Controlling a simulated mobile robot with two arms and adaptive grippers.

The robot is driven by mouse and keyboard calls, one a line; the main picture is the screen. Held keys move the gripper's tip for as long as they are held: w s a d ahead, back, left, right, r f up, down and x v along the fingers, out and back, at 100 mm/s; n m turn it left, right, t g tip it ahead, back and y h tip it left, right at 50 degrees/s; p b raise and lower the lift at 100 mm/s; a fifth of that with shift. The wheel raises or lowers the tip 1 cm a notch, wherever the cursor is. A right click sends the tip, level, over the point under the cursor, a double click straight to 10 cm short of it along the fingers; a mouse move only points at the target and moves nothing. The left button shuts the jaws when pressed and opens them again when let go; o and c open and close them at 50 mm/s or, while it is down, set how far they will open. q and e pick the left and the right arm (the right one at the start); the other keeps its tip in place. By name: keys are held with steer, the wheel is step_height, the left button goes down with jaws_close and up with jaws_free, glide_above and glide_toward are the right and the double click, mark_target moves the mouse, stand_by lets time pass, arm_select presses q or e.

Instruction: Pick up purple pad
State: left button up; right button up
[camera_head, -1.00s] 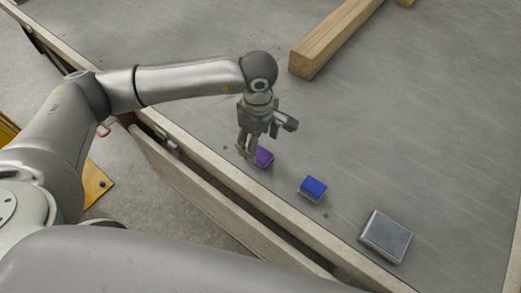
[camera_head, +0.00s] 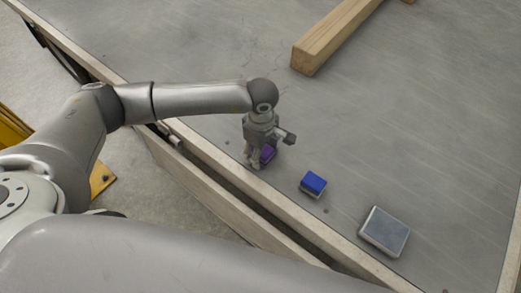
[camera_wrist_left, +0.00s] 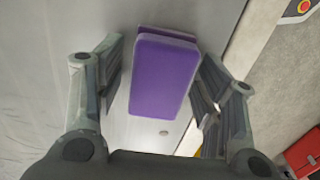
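The purple pad (camera_head: 268,154) lies on the grey trailer floor near its wooden side edge, partly hidden by my left gripper in the head view. In the left wrist view the purple pad (camera_wrist_left: 163,78) is a rounded rectangle between the two fingers, with a second purple strip showing along its far edge. My left gripper (camera_head: 270,150) is low over the pad and open. In the wrist view its fingers stand on both sides of the pad, with a narrow gap on the left; whether the right finger touches cannot be told. My right gripper is not in view.
A blue-topped block (camera_head: 313,183) sits to the right of the pad, and a larger grey-topped block (camera_head: 385,231) lies beyond it. A wooden beam (camera_head: 335,38) lies at the back. The wooden side wall (camera_head: 215,185) runs close to the pad.

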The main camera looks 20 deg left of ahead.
arm_select(q)
steer(key=c, duration=0.8)
steer(key=shift+r, duration=0.15)
steer(key=shift+r, duration=0.2)
step_height(320, 180, up, 3)
steer(key=p, duration=0.2)
steer(key=shift+r+p, duration=0.15)
steer(key=shift+p, duration=0.15)
steer(key=s+r+p, duration=0.5)
steer(key=s+r, duration=0.4)
steer(key=s, duration=0.5)
steer(key=shift+d+p, duration=0.25)
steer(key=shift+p, duration=0.1)
